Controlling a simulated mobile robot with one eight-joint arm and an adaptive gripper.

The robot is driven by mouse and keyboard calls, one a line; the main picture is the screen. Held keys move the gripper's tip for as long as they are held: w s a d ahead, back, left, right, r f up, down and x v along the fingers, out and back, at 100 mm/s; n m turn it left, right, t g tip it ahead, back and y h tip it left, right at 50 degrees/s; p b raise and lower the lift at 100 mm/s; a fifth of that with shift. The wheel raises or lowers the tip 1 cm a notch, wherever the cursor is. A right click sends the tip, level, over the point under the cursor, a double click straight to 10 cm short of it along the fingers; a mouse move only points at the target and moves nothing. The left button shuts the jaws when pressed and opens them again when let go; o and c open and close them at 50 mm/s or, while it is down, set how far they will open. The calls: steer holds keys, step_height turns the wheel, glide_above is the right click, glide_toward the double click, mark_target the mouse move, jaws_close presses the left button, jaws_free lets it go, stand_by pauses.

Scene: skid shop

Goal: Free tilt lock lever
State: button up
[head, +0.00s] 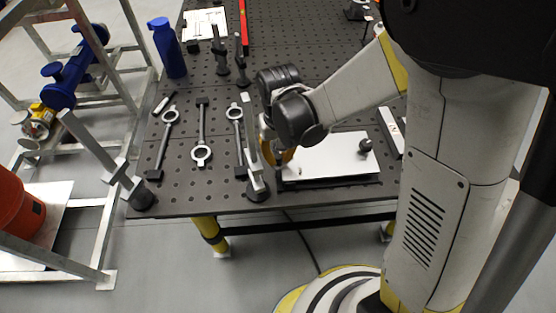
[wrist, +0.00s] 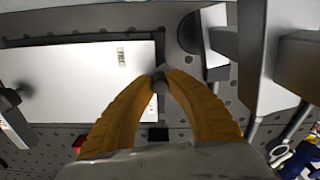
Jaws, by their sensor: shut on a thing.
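My gripper (wrist: 160,82) has its two yellow fingers closed together on a small dark grey lever end (wrist: 159,84). This is at the edge of a flat white plate (wrist: 80,85) in the wrist view. In the head view my gripper (head: 272,155) is low at the left end of the white plate (head: 330,155), which sits on a dark base near the table's front edge. The fingertips and the lever are mostly hidden there by my wrist. A dark knob (head: 365,146) stands at the plate's right end.
A grey upright post (head: 254,165) stands close beside my gripper; it also shows in the wrist view (wrist: 253,60). Several ring-ended rods (head: 202,135) lie left on the perforated dark table (head: 215,100). A blue bottle (head: 167,48) stands behind them.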

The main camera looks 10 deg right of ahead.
steer(key=shift+d, duration=0.1)
steer(key=shift+s+d, duration=0.2)
steer(key=shift+s, duration=0.1)
